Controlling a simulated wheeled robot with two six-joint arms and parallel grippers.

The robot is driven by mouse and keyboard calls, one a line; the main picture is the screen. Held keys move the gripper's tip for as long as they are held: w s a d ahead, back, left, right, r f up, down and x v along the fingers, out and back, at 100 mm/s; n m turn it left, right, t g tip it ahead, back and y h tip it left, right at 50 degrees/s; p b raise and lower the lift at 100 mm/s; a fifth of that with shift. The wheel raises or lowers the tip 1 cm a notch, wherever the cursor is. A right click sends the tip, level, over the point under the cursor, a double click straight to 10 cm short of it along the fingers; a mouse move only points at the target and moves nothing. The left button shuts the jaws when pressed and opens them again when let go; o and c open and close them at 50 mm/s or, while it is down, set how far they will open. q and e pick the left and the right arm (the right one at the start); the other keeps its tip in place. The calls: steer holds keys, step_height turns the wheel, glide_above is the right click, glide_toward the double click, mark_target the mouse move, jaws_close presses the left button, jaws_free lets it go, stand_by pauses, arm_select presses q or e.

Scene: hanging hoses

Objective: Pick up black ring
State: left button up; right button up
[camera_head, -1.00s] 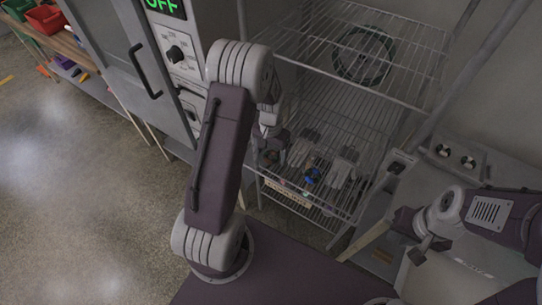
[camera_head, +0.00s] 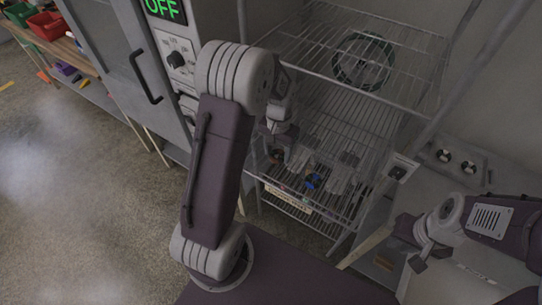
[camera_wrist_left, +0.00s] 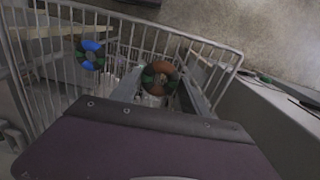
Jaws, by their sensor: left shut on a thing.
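In the left wrist view, a ring (camera_wrist_left: 160,66) with orange-brown and dark green or black parts stands between my left gripper's (camera_wrist_left: 160,92) two grey fingers. The gripper is shut on it, inside the wire rack. No plain black ring is clear. A large dark green ring-like coil (camera_head: 363,60) is at the upper shelf. My left arm partly hides its gripper in the head view. My right gripper (camera_head: 420,258) is at the right, its jaws unclear.
The wire rack (camera_head: 405,103) has shelves, side bars and a front rim close around my left gripper. A cabinet (camera_head: 110,45) with a dial stands to the left. A grey bench (camera_head: 455,160) is at the right. Open floor (camera_head: 70,200) lies at the left.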

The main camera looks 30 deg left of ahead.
arm_select(q)
steer(key=d+r, duration=0.5)
steer(key=d, duration=0.4)
steer(key=shift+s+r+b, duration=0.2)
steer(key=shift+s+b, duration=0.1)
steer(key=shift+d, duration=0.1)
